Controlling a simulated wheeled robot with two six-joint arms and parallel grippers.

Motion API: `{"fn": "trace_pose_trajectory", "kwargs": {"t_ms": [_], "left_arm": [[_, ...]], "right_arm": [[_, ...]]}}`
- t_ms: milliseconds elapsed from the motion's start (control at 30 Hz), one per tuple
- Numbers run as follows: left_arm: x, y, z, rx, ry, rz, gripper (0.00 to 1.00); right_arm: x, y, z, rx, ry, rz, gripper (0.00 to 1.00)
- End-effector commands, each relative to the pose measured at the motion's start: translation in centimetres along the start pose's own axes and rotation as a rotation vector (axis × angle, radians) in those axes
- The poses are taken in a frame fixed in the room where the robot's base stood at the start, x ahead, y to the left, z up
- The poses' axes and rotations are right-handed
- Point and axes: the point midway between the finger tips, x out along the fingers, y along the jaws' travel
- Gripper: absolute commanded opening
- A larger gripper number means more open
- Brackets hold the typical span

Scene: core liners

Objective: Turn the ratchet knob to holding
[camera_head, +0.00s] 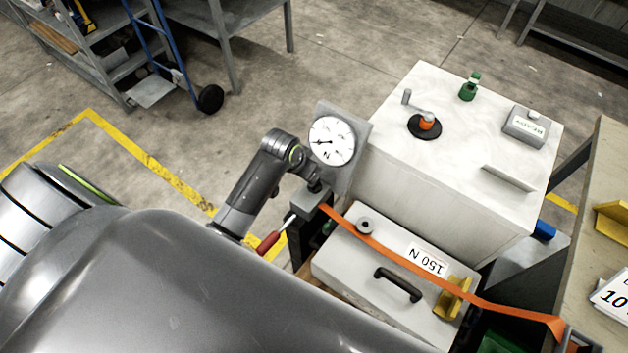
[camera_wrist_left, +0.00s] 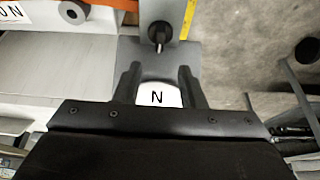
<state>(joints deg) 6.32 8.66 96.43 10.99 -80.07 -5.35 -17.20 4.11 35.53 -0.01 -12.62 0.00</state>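A grey block (camera_head: 306,204) with a small dark knob (camera_head: 314,186) on top stands at the left end of an orange strap (camera_head: 400,262). In the left wrist view the knob (camera_wrist_left: 159,33) is dark and round with a metal pin, ahead of my fingertips and apart from them. My left gripper (camera_head: 308,172) is beside the knob, partly hidden by its own wrist. In the left wrist view its two fingers (camera_wrist_left: 159,70) are spread and empty, with the gauge face showing between them. The round gauge (camera_head: 332,141) is marked N. My right gripper is not in view.
A red-handled lever (camera_head: 268,242) sticks out below the block. A grey case (camera_head: 345,262) labelled 150 N, with a black handle (camera_head: 398,284), lies under the strap. A white cabinet (camera_head: 450,130) stands behind. A bench (camera_head: 606,160) is at right.

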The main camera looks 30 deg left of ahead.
Motion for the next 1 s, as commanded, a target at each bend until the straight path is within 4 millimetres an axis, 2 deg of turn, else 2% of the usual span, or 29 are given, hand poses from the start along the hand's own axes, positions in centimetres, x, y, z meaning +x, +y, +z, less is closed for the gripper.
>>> {"fn": "trace_pose_trajectory", "kwargs": {"t_ms": [300, 600, 800, 1000], "left_arm": [[5.1, 0.0, 0.1, -0.001, -0.003, 0.001, 0.36], [8.9, 0.0, 0.0, 0.001, -0.001, 0.001, 0.36], [10.1, 0.0, 0.1, 0.000, -0.001, 0.000, 0.36], [10.4, 0.0, 0.0, 0.000, 0.001, 0.000, 0.36]], "right_arm": [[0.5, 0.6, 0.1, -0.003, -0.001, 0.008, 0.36], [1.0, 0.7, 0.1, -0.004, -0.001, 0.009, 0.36], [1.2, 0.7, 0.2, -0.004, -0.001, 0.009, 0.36], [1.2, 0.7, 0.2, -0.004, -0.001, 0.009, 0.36]]}}
